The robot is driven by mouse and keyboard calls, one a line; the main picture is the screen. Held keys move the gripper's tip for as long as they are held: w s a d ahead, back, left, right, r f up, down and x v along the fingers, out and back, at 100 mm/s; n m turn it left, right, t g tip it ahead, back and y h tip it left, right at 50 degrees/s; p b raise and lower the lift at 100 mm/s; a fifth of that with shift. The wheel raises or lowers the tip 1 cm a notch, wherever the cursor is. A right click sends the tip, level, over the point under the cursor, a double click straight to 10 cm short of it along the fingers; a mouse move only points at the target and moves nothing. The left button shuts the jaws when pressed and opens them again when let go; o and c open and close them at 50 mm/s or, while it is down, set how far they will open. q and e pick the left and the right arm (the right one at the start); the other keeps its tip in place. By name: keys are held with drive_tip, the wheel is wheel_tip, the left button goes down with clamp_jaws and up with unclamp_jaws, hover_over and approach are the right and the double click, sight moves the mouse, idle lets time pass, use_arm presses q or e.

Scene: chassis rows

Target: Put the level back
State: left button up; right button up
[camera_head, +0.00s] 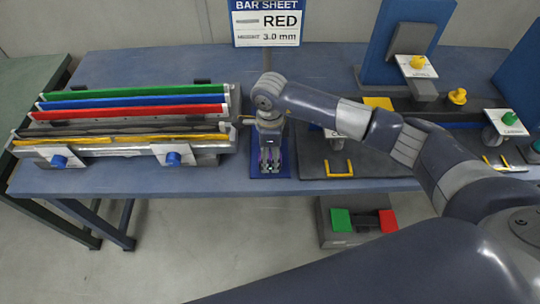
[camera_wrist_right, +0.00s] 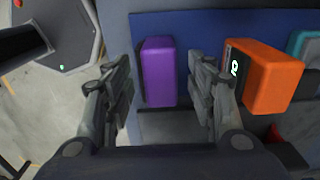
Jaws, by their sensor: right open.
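My right gripper (camera_head: 270,160) points down over a small blue mat (camera_head: 268,184) at the front edge of the bench. In the right wrist view the gripper (camera_wrist_right: 160,92) is open, with a purple block (camera_wrist_right: 158,72) between its two fingers. The fingers look apart from the block. An orange block (camera_wrist_right: 268,80) with a dark face and a white mark lies just right of the right finger. I cannot tell which thing is the level. My left gripper is not in view.
A rack holds coloured bars, among them a red bar (camera_head: 130,113), left of the gripper. A sign (camera_head: 267,22) reads RED, 3.0 mm. A teal thing (camera_wrist_right: 303,45) shows beyond the orange block.

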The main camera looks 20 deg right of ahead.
wheel_tip(320, 180, up, 11)
idle(0.3)
idle(0.4)
